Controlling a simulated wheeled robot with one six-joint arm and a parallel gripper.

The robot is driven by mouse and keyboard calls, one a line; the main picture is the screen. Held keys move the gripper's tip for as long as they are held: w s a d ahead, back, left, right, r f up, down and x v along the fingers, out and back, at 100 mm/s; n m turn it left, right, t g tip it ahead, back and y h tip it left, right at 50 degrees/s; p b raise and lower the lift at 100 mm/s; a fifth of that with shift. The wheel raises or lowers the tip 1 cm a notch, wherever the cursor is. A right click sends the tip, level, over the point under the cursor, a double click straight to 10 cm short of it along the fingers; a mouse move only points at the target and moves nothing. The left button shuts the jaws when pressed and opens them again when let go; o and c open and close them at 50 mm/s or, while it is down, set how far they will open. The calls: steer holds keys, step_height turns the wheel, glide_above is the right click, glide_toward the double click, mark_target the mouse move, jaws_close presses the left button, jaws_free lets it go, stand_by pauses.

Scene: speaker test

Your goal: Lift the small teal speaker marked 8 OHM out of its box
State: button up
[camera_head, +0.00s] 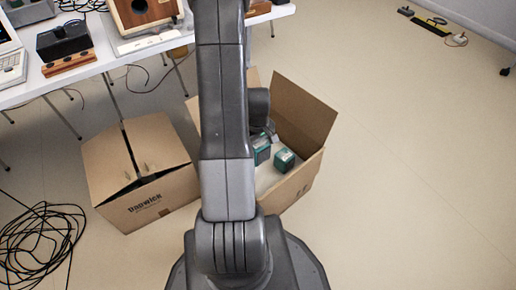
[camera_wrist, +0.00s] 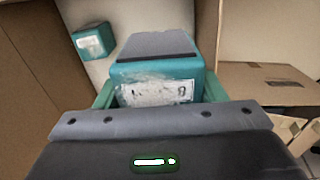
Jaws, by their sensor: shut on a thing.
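A teal speaker (camera_wrist: 152,72) with a dark grey top and a white label sits between the two fingers of my gripper (camera_wrist: 160,92) in the wrist view. The gripper is shut on its sides. The label is blurred, and I cannot read 8 OHM on it. In the head view this speaker (camera_head: 262,152) shows inside the open cardboard box (camera_head: 303,112), partly hidden by my arm. I cannot tell whether it touches the box floor. A second teal speaker (camera_head: 284,159) with a pale label stands just right of it, and it also shows in the wrist view (camera_wrist: 93,41).
A cardboard box (camera_head: 155,205) with its top flaps nearly closed stands left of the open box. A white table (camera_head: 120,58) with electronics is behind. Black cable (camera_head: 40,240) lies coiled at the left.

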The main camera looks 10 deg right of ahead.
step_height(320, 180, up, 14)
steer(key=p, duration=1.1)
steer(key=shift+r, duration=0.15)
steer(key=w+a+r+m, duration=0.5)
steer(key=w+a+r, duration=0.6)
steer(key=w+a, duration=0.15)
step_height(320, 180, up, 6)
steer(key=s+p, duration=0.2)
steer(key=p, duration=1.5)
steer(key=shift+s+p, duration=0.35)
steer(key=shift+p, duration=0.05)
